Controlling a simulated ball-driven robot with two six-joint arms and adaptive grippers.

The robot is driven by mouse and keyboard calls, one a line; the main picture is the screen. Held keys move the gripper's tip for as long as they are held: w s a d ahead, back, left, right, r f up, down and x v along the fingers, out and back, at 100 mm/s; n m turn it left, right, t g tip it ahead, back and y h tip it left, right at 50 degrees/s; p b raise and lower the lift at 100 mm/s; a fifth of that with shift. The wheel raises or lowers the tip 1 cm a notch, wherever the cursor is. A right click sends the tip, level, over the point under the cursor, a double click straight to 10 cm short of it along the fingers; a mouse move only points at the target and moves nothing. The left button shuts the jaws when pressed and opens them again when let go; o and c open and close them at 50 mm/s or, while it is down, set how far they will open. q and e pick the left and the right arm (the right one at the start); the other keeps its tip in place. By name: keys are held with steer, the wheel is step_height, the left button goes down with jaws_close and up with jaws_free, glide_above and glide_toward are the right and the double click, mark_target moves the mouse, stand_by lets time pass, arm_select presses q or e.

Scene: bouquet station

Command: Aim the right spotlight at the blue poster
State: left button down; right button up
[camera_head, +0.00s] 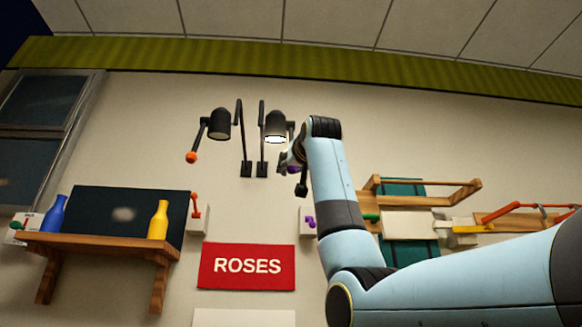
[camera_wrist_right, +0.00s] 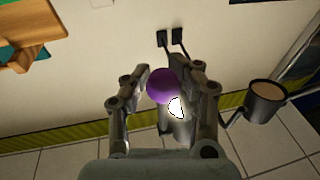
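The right spotlight (camera_head: 276,123) is a black can on a wall arm, its lit white opening facing down; it also shows in the right wrist view (camera_wrist_right: 176,107). In the head view my right gripper (camera_head: 293,168) is just below and right of the spotlight and partly hides the knob. No blue poster can be made out in either view. My left gripper is not in view.
The left spotlight (camera_head: 219,124), with an orange knob (camera_head: 191,157), hangs close by on the left. Below are a red ROSES sign (camera_head: 246,266) and a wooden shelf (camera_head: 100,246) with blue and yellow bottles. Wooden fixtures (camera_head: 425,190) stand out at right.

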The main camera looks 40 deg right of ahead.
steer(key=o, duration=0.4)
steer(key=shift+s+a+r, duration=0.1)
steer(key=shift+a+r, duration=0.05)
steer(key=v, duration=1.2)
steer(key=shift+c, duration=0.3)
